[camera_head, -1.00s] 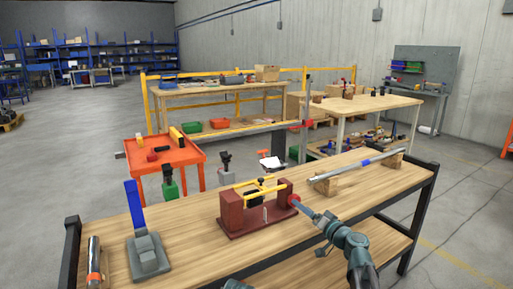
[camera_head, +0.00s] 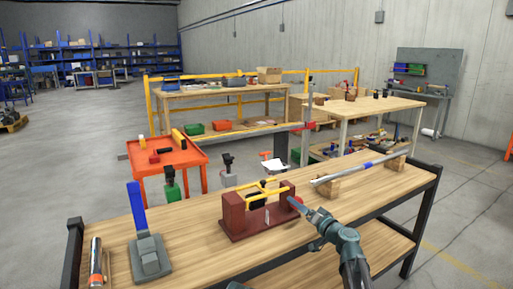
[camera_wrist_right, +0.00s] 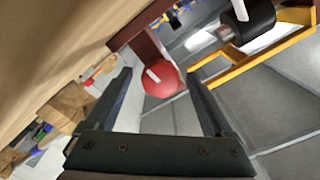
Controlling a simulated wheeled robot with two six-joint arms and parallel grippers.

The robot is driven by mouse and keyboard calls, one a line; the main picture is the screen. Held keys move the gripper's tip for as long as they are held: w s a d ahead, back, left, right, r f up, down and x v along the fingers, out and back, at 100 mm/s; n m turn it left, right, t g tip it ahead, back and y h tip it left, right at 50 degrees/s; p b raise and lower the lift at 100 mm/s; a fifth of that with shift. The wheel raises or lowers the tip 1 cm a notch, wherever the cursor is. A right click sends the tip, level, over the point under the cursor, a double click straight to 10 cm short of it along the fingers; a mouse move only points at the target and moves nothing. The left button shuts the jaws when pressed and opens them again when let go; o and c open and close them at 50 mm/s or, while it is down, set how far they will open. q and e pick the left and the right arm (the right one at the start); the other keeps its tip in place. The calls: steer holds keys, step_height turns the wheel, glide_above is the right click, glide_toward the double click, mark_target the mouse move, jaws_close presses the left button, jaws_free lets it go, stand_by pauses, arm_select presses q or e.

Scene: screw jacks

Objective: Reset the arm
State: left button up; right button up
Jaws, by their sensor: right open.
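The dark red screw-jack stand (camera_head: 233,216) with two uprights sits on the front workbench (camera_head: 190,222) in the head view. A yellow bar (camera_head: 262,188) runs across its top, with a black part below. A red ball knob (camera_wrist_right: 161,80) shows at its end in the right wrist view. My right gripper (camera_head: 296,203) is at the stand's right end. In the right wrist view its two dark fingers (camera_wrist_right: 160,84) are spread, with the knob seen in the gap beyond; it holds nothing visible. My left gripper is not in view.
A grey jack with a blue lever (camera_head: 149,256) and a metal cylinder with an orange band (camera_head: 96,262) stand at the bench's left. A long metal bar (camera_head: 365,168) rests on wooden blocks at the right. An orange cart (camera_head: 187,158) stands behind.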

steer(key=v, duration=1.3)
steer(key=x, duration=1.4)
steer(key=shift+w, duration=0.1)
steer(key=shift+n, duration=0.9)
steer(key=n, duration=0.3)
steer(key=shift+n, duration=0.7)
steer(key=shift+v, duration=4.05)
